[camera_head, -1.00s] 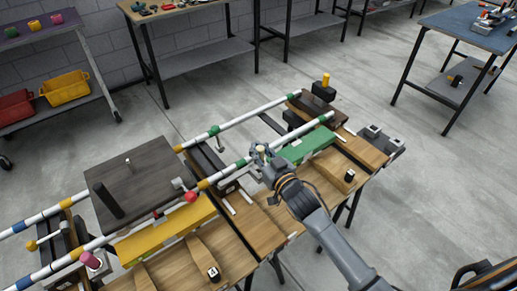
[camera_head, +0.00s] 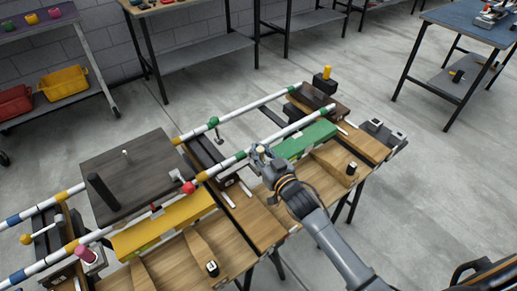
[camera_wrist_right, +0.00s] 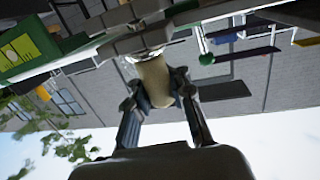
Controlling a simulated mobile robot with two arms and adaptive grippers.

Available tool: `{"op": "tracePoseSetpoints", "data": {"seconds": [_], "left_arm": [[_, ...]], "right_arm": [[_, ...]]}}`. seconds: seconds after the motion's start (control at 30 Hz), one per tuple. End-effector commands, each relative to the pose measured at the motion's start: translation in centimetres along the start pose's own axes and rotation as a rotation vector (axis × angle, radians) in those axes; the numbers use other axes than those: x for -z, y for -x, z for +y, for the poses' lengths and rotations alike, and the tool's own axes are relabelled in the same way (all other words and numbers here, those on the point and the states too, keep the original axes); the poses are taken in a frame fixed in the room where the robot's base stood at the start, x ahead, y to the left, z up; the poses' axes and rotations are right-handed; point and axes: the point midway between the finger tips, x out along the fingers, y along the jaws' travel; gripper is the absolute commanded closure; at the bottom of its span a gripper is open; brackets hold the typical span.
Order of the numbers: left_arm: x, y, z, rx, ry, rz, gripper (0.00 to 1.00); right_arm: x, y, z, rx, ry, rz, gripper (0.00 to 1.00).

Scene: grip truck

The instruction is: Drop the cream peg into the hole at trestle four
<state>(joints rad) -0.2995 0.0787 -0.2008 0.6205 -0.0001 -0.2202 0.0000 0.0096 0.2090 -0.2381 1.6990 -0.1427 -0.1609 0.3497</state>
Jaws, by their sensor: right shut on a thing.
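My right gripper (camera_head: 261,152) is over the near striped rail, close to the left end of the green block (camera_head: 305,140). In the right wrist view its two fingers are shut on the cream peg (camera_wrist_right: 155,82). One end of the peg is at a grey metal piece (camera_wrist_right: 140,42) with a bright ring around it. I cannot tell whether the peg is inside a hole there or only against it. In the head view the gripper mostly hides the peg. No trestle number can be read. My left gripper is not in view.
Two striped rails (camera_head: 255,104) run across the wooden trestle tops. A dark board (camera_head: 140,165) and a yellow block (camera_head: 165,222) lie to the left. A yellow peg (camera_head: 326,72) stands on a black block at the far end. Open floor (camera_head: 440,190) lies to the right.

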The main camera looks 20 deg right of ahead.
Motion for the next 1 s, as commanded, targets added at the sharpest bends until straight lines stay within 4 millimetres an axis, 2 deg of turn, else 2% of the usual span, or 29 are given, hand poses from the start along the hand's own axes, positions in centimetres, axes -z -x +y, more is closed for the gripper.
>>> {"op": "tracePoseSetpoints", "data": {"seconds": [0.13,0.17,0.3,0.67,0.77,1.0], "left_arm": [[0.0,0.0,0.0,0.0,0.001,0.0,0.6],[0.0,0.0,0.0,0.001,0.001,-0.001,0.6],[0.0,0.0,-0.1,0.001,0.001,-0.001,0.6],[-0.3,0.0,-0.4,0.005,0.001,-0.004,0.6],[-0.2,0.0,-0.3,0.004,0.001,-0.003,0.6],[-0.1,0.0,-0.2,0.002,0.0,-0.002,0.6]], "right_arm": [[0.1,0.0,0.0,0.0,0.0,0.001,1.0],[0.1,0.0,0.0,0.0,0.0,0.001,0.78],[0.1,0.0,0.0,0.0,0.0,0.001,0.52],[-0.1,0.4,0.0,0.0,0.0,-0.001,0.52],[-0.1,1.5,0.0,0.0,0.001,-0.002,0.52],[-0.1,6.6,0.0,0.0,0.001,-0.003,0.52]]}}
